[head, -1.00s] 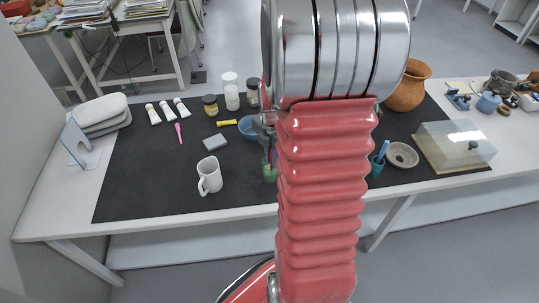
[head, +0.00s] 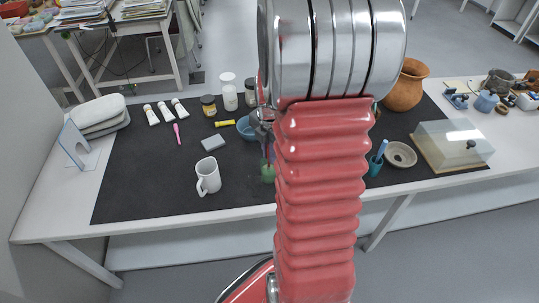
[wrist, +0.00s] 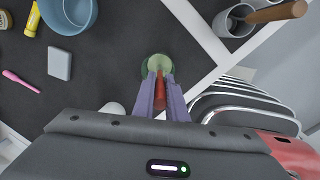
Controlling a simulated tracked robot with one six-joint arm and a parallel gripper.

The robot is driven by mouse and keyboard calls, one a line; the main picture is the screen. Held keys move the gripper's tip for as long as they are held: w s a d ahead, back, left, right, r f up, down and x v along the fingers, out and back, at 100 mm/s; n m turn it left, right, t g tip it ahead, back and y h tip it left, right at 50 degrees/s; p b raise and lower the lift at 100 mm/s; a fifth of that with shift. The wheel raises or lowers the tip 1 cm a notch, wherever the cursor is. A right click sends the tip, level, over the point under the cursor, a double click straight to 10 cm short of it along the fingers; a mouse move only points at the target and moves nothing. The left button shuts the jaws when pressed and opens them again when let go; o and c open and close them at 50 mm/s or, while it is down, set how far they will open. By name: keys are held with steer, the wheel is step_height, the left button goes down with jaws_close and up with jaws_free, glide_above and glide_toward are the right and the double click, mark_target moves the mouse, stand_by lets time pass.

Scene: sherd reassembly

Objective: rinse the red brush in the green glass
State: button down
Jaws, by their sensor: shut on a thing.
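My gripper (wrist: 165,78) is shut on the red brush (wrist: 160,98), whose red handle shows between the fingers in the wrist view. The green glass (wrist: 157,66) is just past the fingertips, with its round mouth seen from above. The brush's lower end is hidden, so I cannot tell whether it is inside the glass. In the head view the glass (head: 267,173) stands on the dark mat, partly hidden by my arm, and my gripper is right above it.
A blue bowl (wrist: 68,14) and a grey sponge (wrist: 59,64) lie near the glass. A grey cup with a wooden handle (wrist: 232,22) is near the table edge. A teal cup (head: 375,166) stands right of my arm.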

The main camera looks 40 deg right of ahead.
steer(key=shift+s+a+r, duration=0.1)
steer(key=shift+s+r, duration=0.05)
steer(key=shift+r, duration=1.6)
steer(key=shift+s+a+r, duration=0.1)
steer(key=shift+s+r, duration=0.05)
steer(key=shift+r, duration=1.6)
steer(key=shift+r, duration=0.5)
steer(key=shift+r, duration=1.5)
